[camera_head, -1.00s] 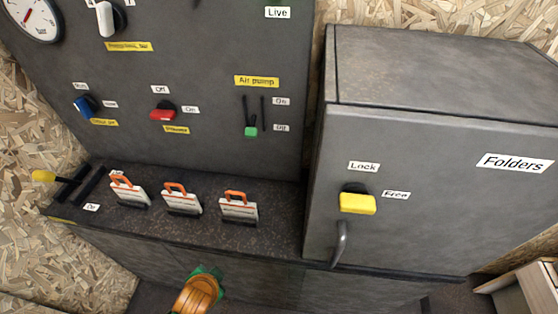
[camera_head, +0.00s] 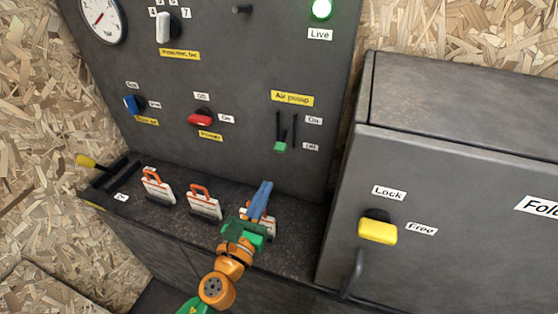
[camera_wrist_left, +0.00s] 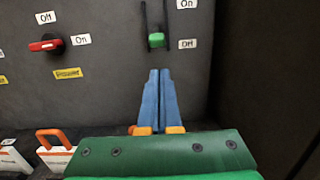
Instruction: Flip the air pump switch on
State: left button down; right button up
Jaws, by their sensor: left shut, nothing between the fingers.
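The air pump switch (camera_head: 281,146) is a small green handle on a black slotted bracket on the grey panel. It sits low in its slot, beside the lower label, which reads Off. The yellow Air pump label (camera_head: 292,98) is above it. In the left wrist view the green handle (camera_wrist_left: 156,40) is ahead of the fingertips, with a gap between. My left gripper (camera_head: 264,188) has blue fingers, shut and empty, pointing up toward the switch from below. It also shows in the left wrist view (camera_wrist_left: 158,75). My right gripper is not in view.
Several white cards with orange handles, such as this one (camera_head: 204,203), stand on the ledge below the panel; one is partly behind my left gripper. A red knob (camera_head: 200,119) is left of the switch. A grey Folders cabinet with a yellow knob (camera_head: 378,231) juts out at the right.

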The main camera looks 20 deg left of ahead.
aim_at(283, 141)
pick_arm(q)
jog(key=w+r, duration=0.1)
jog(key=w, duration=0.9)
jog(key=shift+d+p, duration=0.2)
jog(key=shift+p, duration=0.2)
